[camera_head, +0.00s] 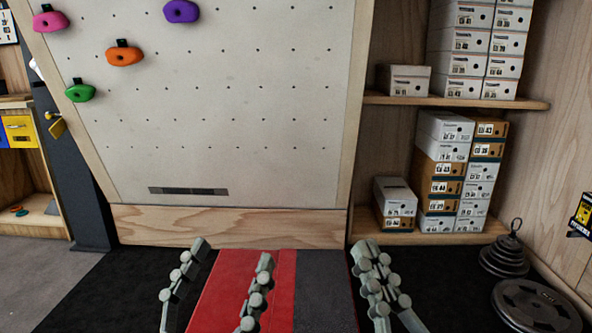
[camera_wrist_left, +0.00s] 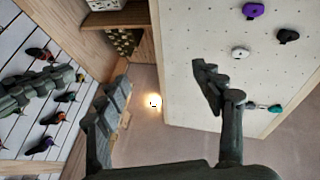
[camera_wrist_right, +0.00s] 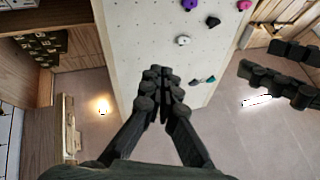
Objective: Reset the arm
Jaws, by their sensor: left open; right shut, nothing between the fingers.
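My left gripper (camera_head: 228,285) is at the bottom of the head view with its two fingers spread wide apart and nothing between them. It also shows open and empty in the left wrist view (camera_wrist_left: 160,97). My right gripper (camera_head: 377,285) is at the bottom right of the head view with its fingers together. In the right wrist view (camera_wrist_right: 161,92) its fingers meet and hold nothing. Both grippers are in front of the climbing board (camera_head: 230,100) and apart from it, over the red and dark mat (camera_head: 285,262).
Pink (camera_head: 50,21), orange (camera_head: 124,55), green (camera_head: 79,92) and purple (camera_head: 181,11) holds sit on the board. Shoe boxes (camera_head: 441,180) stack on shelves (camera_head: 455,102) at the right. Weight plates (camera_head: 537,306) lie on the floor at the lower right.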

